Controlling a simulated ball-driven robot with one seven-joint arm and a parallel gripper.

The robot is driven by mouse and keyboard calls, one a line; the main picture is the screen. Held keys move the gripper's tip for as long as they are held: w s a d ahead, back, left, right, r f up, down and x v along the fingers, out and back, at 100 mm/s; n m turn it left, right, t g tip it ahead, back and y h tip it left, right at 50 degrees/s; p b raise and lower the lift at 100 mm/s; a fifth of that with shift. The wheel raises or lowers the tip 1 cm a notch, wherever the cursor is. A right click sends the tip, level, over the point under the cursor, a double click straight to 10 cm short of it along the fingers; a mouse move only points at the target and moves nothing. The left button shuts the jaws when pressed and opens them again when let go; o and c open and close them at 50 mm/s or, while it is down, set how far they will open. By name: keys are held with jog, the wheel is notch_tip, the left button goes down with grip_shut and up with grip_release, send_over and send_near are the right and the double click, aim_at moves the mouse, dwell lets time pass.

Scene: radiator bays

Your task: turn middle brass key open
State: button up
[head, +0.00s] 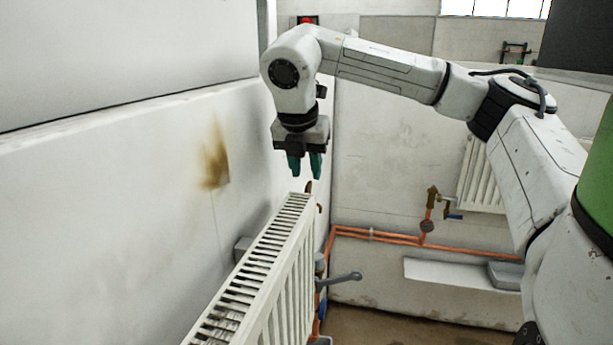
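My gripper (306,176) points down above the far end of the near white radiator (285,245). Its two teal fingers are apart, with nothing visible between them. A small brass piece (309,187) stands at the radiator's far top end, just below the fingertips. It looks like a key, but it is small and partly hidden. I cannot tell whether the fingers touch it or how far it is turned. Another brass fitting (432,198) with a blue handle is on the back wall, well to the right of my gripper. I cannot tell which one is the middle key.
A grey lever (345,278) sticks out to the right of the near radiator. Copper pipes (390,238) run along the back wall. A second white radiator (483,178) hangs at the back right, partly behind my arm. A pale ledge (455,273) sits below the pipes. The left wall is close.

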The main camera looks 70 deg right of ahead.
aim_at(309, 183)
jog(key=shift+x, duration=1.85)
jog(key=shift+c, duration=0.3)
grip_shut()
